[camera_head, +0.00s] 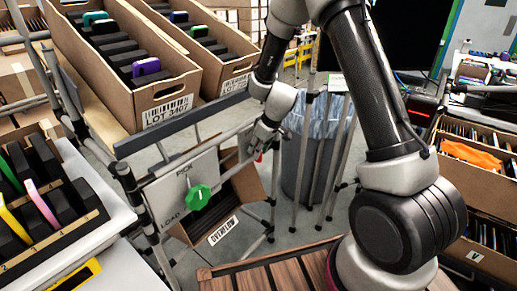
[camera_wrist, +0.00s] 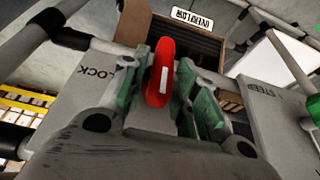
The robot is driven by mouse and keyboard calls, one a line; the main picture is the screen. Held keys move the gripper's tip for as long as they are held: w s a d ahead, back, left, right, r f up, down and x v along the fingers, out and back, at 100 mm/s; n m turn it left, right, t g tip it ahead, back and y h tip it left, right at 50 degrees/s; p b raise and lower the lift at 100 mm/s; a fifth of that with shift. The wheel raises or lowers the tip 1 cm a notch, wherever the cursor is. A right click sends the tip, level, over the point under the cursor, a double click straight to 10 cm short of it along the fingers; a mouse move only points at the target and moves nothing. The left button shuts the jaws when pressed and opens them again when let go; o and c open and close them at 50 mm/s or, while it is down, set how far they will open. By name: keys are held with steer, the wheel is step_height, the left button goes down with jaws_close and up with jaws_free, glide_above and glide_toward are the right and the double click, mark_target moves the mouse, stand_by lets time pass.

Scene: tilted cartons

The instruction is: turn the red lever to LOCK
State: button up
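The red lever (camera_wrist: 160,72) stands near the middle of the wrist view, with a white stripe on it. It points up in that picture, between the word LOCK on the left and a word like STEER on the right of the grey plate (camera_wrist: 262,95). My gripper (camera_wrist: 168,95) has its green-padded fingers on either side of the lever. The pads are near it, but I cannot tell if both touch. In the head view my gripper (camera_head: 258,148) is at the cart frame, and only a small red bit of the lever (camera_head: 259,158) shows.
A green knob (camera_head: 199,197) on a PICK/LOAD plate is left of my gripper. A carton labelled OVERFLOW (camera_head: 226,215) hangs tilted below. A lined grey bin (camera_head: 318,140) and upright poles stand right of it. Cartons of black items (camera_head: 165,112) fill the upper shelf.

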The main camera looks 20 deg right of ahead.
steer(key=shift+w+d, duration=0.1)
steer(key=shift+c, duration=0.2)
steer(key=g+y, duration=0.2)
steer(key=shift+w+d+f+m+y, duration=0.1)
steer(key=shift+w+d+m+y, duration=0.05)
steer(key=shift+d+m+y, duration=0.2)
steer(key=shift+w+d+f+m+g+y, duration=0.15)
steer(key=shift+f+m+g+y, duration=0.35)
steer(key=shift+g+y, duration=1.05)
steer(key=shift+w+d+f+m+g+y, duration=0.2)
steer(key=shift+m+g+y, duration=0.45)
steer(key=shift+y, duration=1.75)
steer(key=shift+d+f+m+g+y, duration=0.1)
steer(key=shift+f+m+g+y, duration=0.5)
steer(key=shift+y, duration=1.4)
steer(key=shift+r+g, duration=0.2)
steer(key=shift+g, duration=0.1)
steer(key=o, duration=0.8)
